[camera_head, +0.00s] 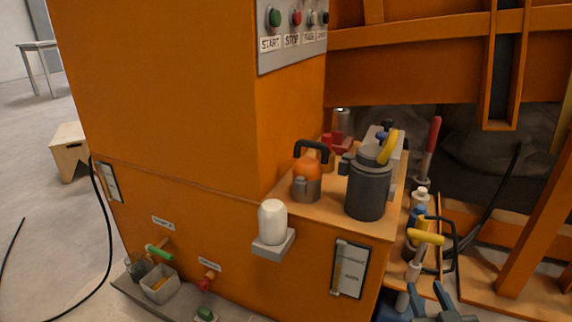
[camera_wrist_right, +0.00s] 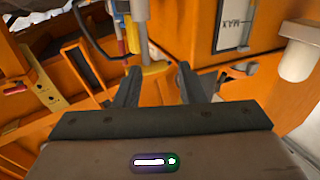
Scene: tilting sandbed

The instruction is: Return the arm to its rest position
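My right gripper (camera_head: 426,290) is at the bottom right edge of the head view, in front of the orange machine's right side. In the right wrist view its two dark fingers (camera_wrist_right: 160,74) stand apart with nothing gripped between them. My left gripper is not in the head view.
The orange machine (camera_head: 160,90) fills the left and middle. Its shelf (camera_head: 325,214) carries a grey canister (camera_head: 368,190) and an orange-and-grey canister (camera_head: 306,178). A white cup-like part (camera_head: 272,220) juts from its front. Yellow-handled valves (camera_head: 425,236) stand close behind my right gripper.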

